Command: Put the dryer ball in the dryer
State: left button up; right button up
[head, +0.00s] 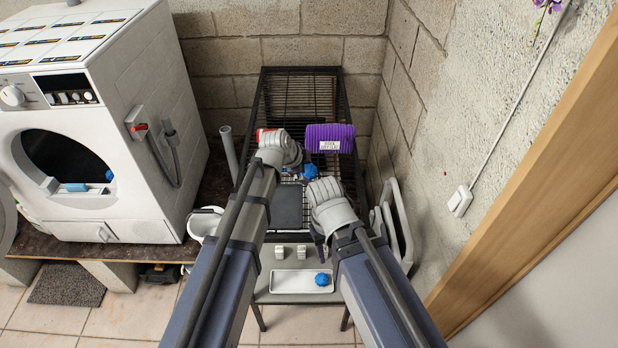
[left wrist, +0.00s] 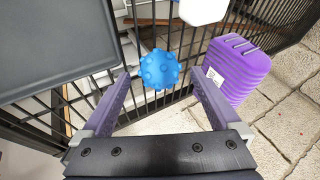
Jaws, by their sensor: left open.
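A knobbly blue dryer ball (head: 309,172) rests on the black wire rack (head: 350,100); the left wrist view shows it (left wrist: 160,69) between and just beyond my finger tips, with no clear contact. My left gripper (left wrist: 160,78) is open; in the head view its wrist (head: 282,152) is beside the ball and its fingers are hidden. My right gripper (head: 318,238) hangs over the rack's front edge; its jaws are too small to read. The white dryer (head: 150,100) stands at left with its round opening uncovered. A small blue round thing (head: 109,175) shows in the opening.
A purple ribbed box (head: 330,138) stands right of the ball, and a dark flat tray (head: 285,207) lies nearer me. Another blue ball (head: 322,279) sits in a white tray (head: 285,282). White folded frames (head: 397,222) lean at the right wall.

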aim_at(307, 169)
pick_arm(q)
jog(key=shift+c, duration=0.3)
grip_shut()
dwell(0.6)
notch_tip(307, 169, up, 10)
jog(key=p, duration=1)
